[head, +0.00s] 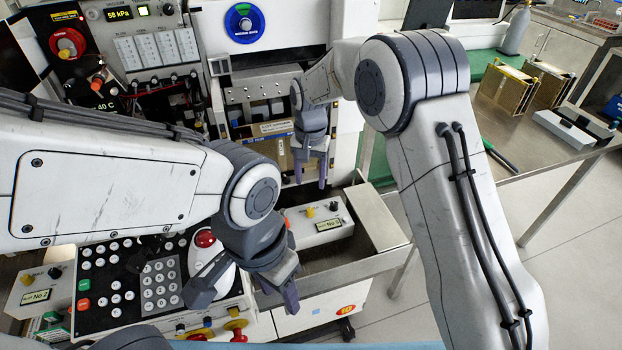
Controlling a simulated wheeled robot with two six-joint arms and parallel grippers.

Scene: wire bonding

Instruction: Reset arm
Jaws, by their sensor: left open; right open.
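My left gripper (243,294) is the lower one. It is open and empty, with its fingers pointing down over the right side of the button panel (122,298), close to a white device with a red top button (205,238). I cannot tell whether it touches the device. My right gripper (310,176) is farther back, in front of the machine's lower opening. It is open with its fingers pointing down, and I see nothing between them. My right arm spans the picture's right half and hides part of the machine's right side.
The machine front has a blue round dial (244,23) and a pressure display (119,13). A small box with knobs (318,222) sits on the metal tray ledge (377,222). A metal table (520,130) at right holds gold racks (505,88). Open floor (560,215) lies right.

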